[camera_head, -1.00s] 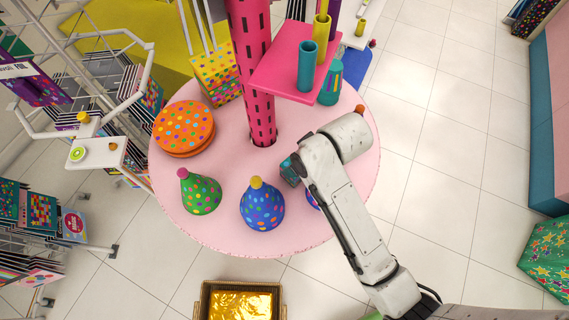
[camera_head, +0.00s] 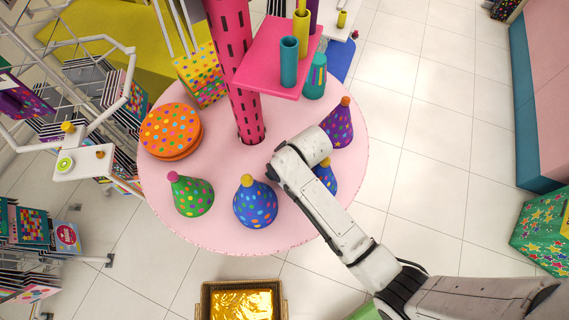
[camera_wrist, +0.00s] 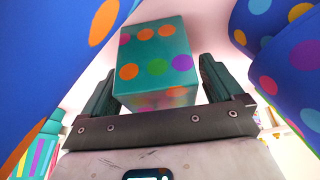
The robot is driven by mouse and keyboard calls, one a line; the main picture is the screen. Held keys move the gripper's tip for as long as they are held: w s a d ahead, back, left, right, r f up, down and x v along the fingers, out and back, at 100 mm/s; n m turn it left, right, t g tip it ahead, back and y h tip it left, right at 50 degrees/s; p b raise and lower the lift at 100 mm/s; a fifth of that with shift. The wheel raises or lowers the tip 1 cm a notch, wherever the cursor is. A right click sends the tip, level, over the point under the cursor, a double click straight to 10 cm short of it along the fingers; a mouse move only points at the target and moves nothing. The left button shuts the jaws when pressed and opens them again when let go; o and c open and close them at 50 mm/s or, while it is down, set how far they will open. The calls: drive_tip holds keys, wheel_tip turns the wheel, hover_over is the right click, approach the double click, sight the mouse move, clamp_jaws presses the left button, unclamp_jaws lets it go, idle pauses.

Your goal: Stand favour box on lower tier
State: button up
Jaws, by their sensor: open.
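A teal favour box (camera_wrist: 157,48) with orange, green and purple dots sits between the two dark fingers of my gripper (camera_wrist: 157,72) in the wrist view. The fingers are open, one on each side of it, and I cannot tell whether they touch it. In the head view my arm hides the gripper and the box. Below the arm is a round pink tier (camera_head: 225,228) around a pink slotted post (camera_head: 235,75). A smaller pink square shelf (camera_head: 262,58) stands higher on the post.
Blue dotted party hats (camera_head: 255,203) (camera_head: 325,175) stand close on both sides of my gripper. A green hat (camera_head: 190,196), a purple hat (camera_head: 338,128), an orange round box (camera_head: 170,130) and a yellow dotted bag (camera_head: 203,75) share the round tier. Cylinders (camera_head: 289,62) stand on the shelf.

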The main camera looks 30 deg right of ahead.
drive_tip(key=c, duration=1.2)
drive_tip(key=shift+r, duration=0.55)
wheel_tip(320, 180, up, 2)
drive_tip(key=shift+r+b, duration=0.2)
drive_tip(key=shift+b, duration=0.1)
drive_tip(key=s+r, duration=0.3)
drive_tip(key=s, duration=0.1)
drive_tip(key=s+r, duration=0.3)
drive_tip(key=s, duration=0.2)
drive_tip(key=s+r, duration=0.3)
drive_tip(key=s, duration=0.2)
drive_tip(key=shift+d+r+b, duration=0.25)
drive_tip(key=shift+d+b, duration=0.05)
drive_tip(key=shift+d, duration=0.05)
